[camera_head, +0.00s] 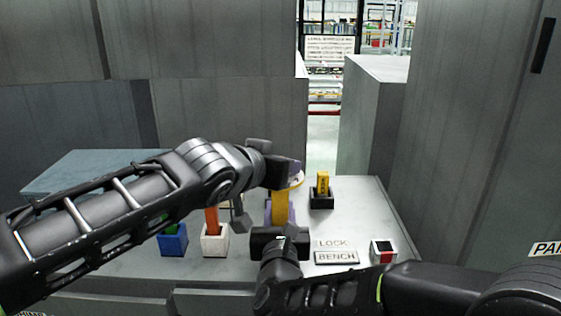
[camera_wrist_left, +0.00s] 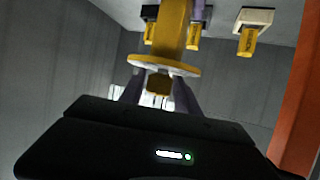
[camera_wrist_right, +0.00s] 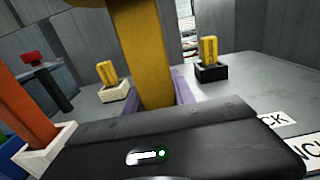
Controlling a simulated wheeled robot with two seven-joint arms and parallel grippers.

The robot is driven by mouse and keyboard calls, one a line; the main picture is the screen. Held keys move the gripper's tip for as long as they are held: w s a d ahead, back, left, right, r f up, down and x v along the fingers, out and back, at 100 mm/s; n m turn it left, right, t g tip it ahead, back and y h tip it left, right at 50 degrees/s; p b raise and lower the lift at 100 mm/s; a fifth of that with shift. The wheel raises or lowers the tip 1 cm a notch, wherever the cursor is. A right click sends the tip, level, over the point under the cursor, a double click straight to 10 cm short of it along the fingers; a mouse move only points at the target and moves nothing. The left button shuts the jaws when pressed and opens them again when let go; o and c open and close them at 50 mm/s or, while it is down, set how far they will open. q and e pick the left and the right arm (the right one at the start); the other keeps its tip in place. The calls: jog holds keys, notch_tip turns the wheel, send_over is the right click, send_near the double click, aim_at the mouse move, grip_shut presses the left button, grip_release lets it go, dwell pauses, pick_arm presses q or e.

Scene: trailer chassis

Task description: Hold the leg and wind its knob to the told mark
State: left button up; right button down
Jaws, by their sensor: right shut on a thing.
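The yellow leg (camera_head: 281,206) stands upright on the grey bench and shows large in the right wrist view (camera_wrist_right: 147,62). A pale disc (camera_wrist_left: 165,65) sits at its end, with a small yellow knob (camera_wrist_left: 158,83) beyond it. My right gripper (camera_head: 280,224) is shut on the leg low down, with a purple finger on each side. My left gripper (camera_head: 293,174) is at the top of the leg by the disc. Its fingers stand apart on either side of the knob in the left wrist view (camera_wrist_left: 158,98); I cannot tell whether they touch it. Any mark is not readable.
A black holder with a yellow block (camera_head: 322,186) stands behind right. A white holder with an orange post (camera_head: 212,228) and a blue holder (camera_head: 173,243) stand left. LOCK and BENCH labels (camera_head: 336,257) and a small red-and-black box (camera_head: 383,252) lie right. Grey walls surround the bench.

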pick_arm(q)
jog(key=shift+o, duration=1.3)
jog(key=shift+r, duration=0.25)
jog(key=shift+s+r, duration=0.1)
jog(key=shift+s, duration=0.1)
jog(key=v, duration=1.1)
jog(key=shift+s+a, duration=0.25)
jog(key=shift+d, duration=0.1)
